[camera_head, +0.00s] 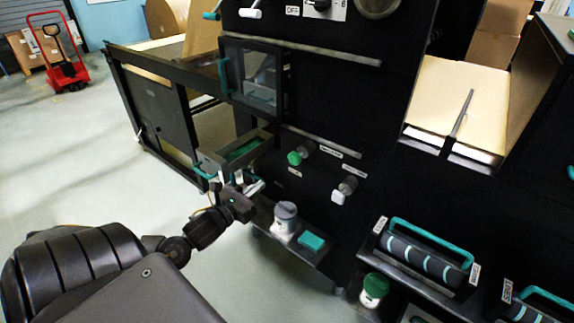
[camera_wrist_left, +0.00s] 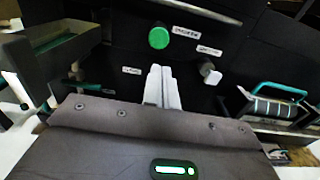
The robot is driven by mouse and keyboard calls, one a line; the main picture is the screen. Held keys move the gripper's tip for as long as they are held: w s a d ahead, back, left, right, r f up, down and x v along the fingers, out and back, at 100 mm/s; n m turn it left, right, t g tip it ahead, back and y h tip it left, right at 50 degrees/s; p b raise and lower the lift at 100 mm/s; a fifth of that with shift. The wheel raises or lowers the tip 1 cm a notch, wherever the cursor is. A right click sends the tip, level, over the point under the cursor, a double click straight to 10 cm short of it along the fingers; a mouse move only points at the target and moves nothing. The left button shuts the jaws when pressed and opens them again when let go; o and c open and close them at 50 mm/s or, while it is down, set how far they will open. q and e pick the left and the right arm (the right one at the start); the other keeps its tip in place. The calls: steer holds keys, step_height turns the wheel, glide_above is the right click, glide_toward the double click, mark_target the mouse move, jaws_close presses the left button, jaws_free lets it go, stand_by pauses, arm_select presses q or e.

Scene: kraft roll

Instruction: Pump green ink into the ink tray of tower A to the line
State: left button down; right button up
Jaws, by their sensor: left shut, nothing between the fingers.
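The ink tray (camera_head: 212,164) is an open grey drawer pulled out of the black machine, with a turquoise handle and green inside; its level line cannot be made out. It also shows at the left of the left wrist view (camera_wrist_left: 27,62). A green round knob (camera_head: 294,158) sticks out of the panel right of the tray, and shows top centre in the left wrist view (camera_wrist_left: 158,38). My left gripper (camera_head: 257,187) is shut and empty, below and left of the green knob and apart from it. Its pale fingers (camera_wrist_left: 162,84) point at the panel. My right gripper is out of view.
A white-tipped knob (camera_head: 339,197) sits lower right of the green one. A shelf below holds a grey-lidded jar (camera_head: 285,218) and a turquoise block (camera_head: 311,241). Rollers with turquoise handles (camera_head: 430,243) lie at right. A red pallet truck (camera_head: 62,70) stands far left; floor is free there.

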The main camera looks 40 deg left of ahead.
mark_target(293, 160)
arm_select(q)
steer(key=w+p, duration=0.1)
steer(key=w, duration=1.1)
steer(key=shift+w+a, duration=0.15)
steer(key=shift+w, duration=0.75)
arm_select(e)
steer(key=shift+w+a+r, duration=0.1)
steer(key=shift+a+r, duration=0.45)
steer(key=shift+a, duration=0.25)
